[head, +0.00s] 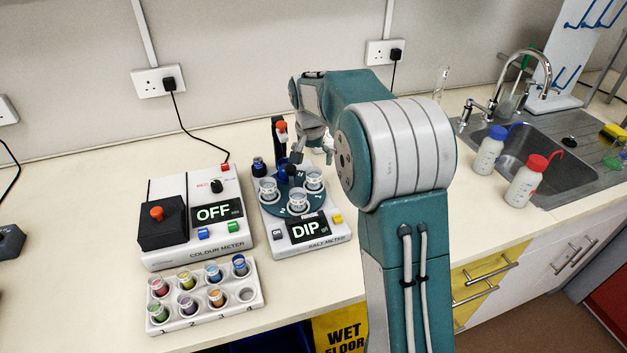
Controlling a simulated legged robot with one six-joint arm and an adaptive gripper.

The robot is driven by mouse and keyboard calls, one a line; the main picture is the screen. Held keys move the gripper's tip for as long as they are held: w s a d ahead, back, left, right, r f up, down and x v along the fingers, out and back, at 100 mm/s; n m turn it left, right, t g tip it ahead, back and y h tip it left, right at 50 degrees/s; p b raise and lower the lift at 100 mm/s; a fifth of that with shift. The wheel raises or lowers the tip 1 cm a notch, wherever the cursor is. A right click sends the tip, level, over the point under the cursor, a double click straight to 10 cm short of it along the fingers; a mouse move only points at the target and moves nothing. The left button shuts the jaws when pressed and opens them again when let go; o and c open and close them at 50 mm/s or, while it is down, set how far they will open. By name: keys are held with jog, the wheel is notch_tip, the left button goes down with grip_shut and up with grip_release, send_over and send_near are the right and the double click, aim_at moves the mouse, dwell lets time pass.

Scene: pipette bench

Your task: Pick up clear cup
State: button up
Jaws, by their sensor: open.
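Three clear cups stand on the teal round turntable (283,208) of the salt meter: a left cup (268,190), a front cup (298,201) and a right cup (314,180). My gripper (312,156) is open, pointing down at the back of the salt meter, above and behind the right cup in the picture. I see nothing between its fingers. My arm comes in from the right and hides part of the bench. The exact gap between fingertips and cups cannot be told.
The salt meter (322,241) reads DIP. A colour meter (203,252) reading OFF stands left of it, with a rack (204,318) of coloured vials in front. A dark-capped vial (259,165) is near the turntable. Wash bottles (488,152) stand by the sink at right.

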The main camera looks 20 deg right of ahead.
aim_at(314, 179)
jog(key=f, duration=0.6)
jog(key=shift+w+d+f, duration=0.25)
jog(key=shift+w, duration=0.05)
jog(key=c, duration=1.2)
